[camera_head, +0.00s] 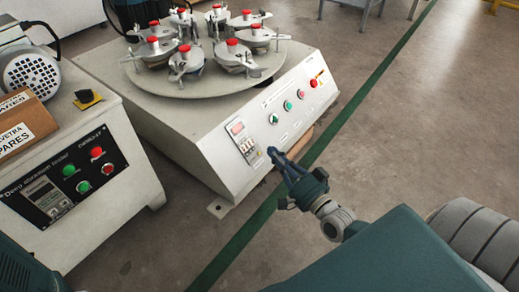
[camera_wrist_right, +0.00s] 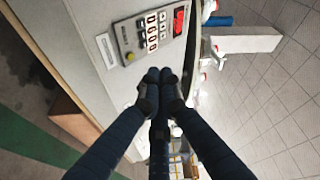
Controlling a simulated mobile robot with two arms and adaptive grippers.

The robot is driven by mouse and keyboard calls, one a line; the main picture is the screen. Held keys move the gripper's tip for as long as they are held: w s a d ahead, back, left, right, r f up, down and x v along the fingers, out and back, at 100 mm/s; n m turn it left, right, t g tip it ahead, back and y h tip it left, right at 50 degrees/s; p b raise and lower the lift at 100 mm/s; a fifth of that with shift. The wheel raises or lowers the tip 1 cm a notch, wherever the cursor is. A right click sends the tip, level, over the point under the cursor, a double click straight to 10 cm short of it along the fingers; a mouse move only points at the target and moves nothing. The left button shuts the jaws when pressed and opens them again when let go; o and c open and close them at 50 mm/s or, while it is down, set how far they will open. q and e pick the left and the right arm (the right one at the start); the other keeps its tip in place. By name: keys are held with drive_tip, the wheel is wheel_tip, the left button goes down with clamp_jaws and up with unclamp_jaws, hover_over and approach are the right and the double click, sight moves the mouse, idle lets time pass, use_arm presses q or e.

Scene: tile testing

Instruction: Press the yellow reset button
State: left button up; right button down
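The yellow reset button (camera_wrist_right: 130,57) is a small round knob on the grey counter panel (camera_wrist_right: 141,31), beside the digit counter in the right wrist view. In the head view, the yellow button (camera_head: 260,152) is a tiny spot beside the counter on the white machine's sloped front. My right gripper (camera_head: 272,153) is shut and empty, its fingertips just right of the button. In the right wrist view, the fingertips (camera_wrist_right: 158,76) are bunched together below and right of the button. A gap shows there, but its depth is hard to judge. My left gripper is not in view.
The white machine (camera_head: 180,128) carries a round turntable with several red-topped clamps. The floor (camera_head: 410,130) at right is clear.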

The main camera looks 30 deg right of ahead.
drive_tip(key=shift+s+d+r+p, duration=0.35)
drive_tip(key=shift+s+r+p, duration=0.3)
drive_tip(key=shift+s+r, duration=0.15)
